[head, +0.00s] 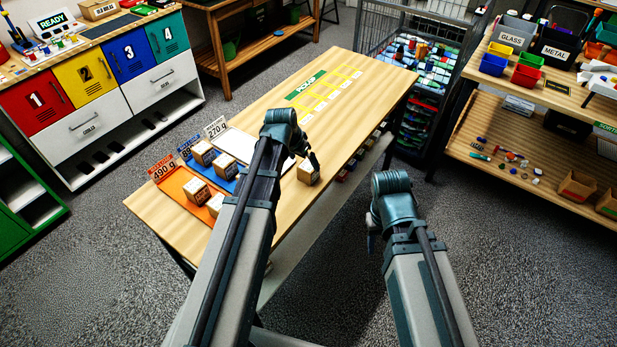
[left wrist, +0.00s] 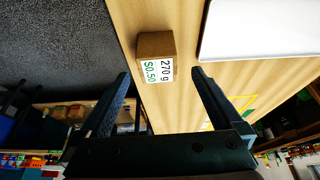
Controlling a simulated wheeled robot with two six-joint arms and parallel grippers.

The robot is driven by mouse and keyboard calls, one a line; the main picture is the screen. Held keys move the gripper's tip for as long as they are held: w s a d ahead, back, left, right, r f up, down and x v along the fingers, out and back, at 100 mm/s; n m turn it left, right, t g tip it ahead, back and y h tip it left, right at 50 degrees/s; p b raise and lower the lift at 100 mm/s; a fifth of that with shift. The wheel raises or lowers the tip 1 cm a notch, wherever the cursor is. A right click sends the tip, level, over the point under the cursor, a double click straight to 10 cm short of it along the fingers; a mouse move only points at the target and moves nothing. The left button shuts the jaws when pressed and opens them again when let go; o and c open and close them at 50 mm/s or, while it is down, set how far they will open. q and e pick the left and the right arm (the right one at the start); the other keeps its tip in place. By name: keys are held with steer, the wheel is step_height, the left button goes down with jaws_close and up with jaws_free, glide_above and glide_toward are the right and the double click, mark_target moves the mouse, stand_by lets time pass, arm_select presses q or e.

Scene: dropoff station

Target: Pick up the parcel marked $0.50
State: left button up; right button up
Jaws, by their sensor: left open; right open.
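The parcel marked $0.50 (left wrist: 155,57) is a small brown box with a white label that also reads 270 g. It sits on the wooden table (head: 366,75), near the edge, and also shows in the head view (head: 307,174). My left gripper (head: 312,158) is open and close to it. In the left wrist view the parcel lies just beyond and between the spread fingertips of my left gripper (left wrist: 158,72), with nothing held. My right gripper (head: 371,238) is off the table over the floor, its fingers mostly hidden by its wrist.
Several other parcels (head: 197,191) stand on coloured mats at the table's left, with weight signs 490 g (head: 162,168) and 270 g (head: 215,128) behind. A green strip with yellow outlined squares (head: 325,92) marks the far table. A wire cage (head: 385,40) stands behind.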

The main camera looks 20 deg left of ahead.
mark_target(308, 165)
arm_select(q)
steer(key=shift+f, duration=0.1)
steer(key=b+x, duration=0.4)
steer(key=x, duration=0.1)
steer(key=shift+w+d+b, duration=0.2)
steer(key=shift+d+b, duration=0.05)
steer(key=shift+b, duration=0.1)
steer(key=shift+c, duration=0.4)
jaws_close()
